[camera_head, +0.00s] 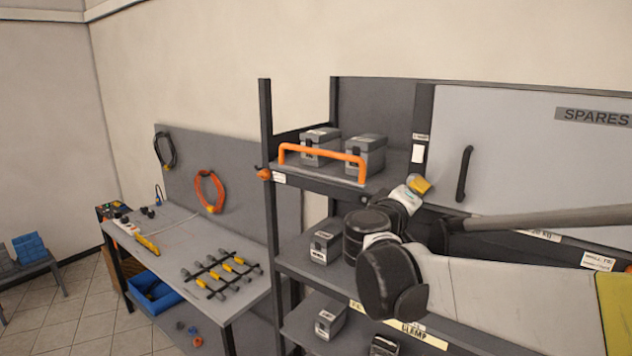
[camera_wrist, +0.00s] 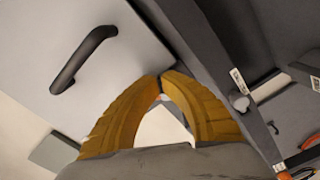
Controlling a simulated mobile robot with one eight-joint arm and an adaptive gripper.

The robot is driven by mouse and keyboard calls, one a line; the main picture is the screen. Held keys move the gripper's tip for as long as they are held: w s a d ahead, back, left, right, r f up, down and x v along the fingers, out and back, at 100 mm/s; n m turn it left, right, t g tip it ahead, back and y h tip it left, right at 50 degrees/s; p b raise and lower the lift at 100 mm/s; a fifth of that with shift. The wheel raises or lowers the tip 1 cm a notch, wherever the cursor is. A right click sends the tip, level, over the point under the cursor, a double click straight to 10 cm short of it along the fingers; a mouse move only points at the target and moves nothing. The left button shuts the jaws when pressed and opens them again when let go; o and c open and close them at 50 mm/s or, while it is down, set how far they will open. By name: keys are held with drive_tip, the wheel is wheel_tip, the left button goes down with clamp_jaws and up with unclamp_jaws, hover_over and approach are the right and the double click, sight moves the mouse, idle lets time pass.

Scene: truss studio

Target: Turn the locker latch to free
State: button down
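The locker is a grey cabinet with a light door (camera_head: 530,150) marked SPARES and a black upright handle (camera_head: 465,173). In the wrist view the same door (camera_wrist: 75,55) and handle (camera_wrist: 84,58) fill the upper left. A small white piece (camera_head: 417,153) sits on the dark post left of the door; I cannot tell whether it is the latch. My gripper (camera_head: 420,185) is just below it in the head view, left of the handle. In the wrist view its yellow fingers (camera_wrist: 163,79) arch together with tips meeting, and no object shows between the tips.
Left of the post, a shelf holds grey boxes (camera_head: 365,152) behind an orange rail (camera_head: 322,152); more boxes stand below. A workbench (camera_head: 185,255) with tools and a blue bin (camera_head: 152,292) stands at left. Open floor (camera_head: 85,320) lies further left.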

idle(0.4)
drive_tip(key=v, duration=0.6)
drive_tip(key=shift+s+d, duration=0.2)
drive_tip(key=shift+d, duration=0.05)
drive_tip(key=shift+f, duration=0.1)
drive_tip(key=w+d+f+b, duration=0.1)
drive_tip(key=w+d, duration=0.2)
drive_tip(key=w, duration=0.2)
drive_tip(key=shift+f, duration=0.25)
idle(0.4)
drive_tip(key=shift+w+a+r, duration=0.3)
drive_tip(key=shift+w+r, duration=0.05)
drive_tip(key=shift+r, duration=0.1)
idle(0.8)
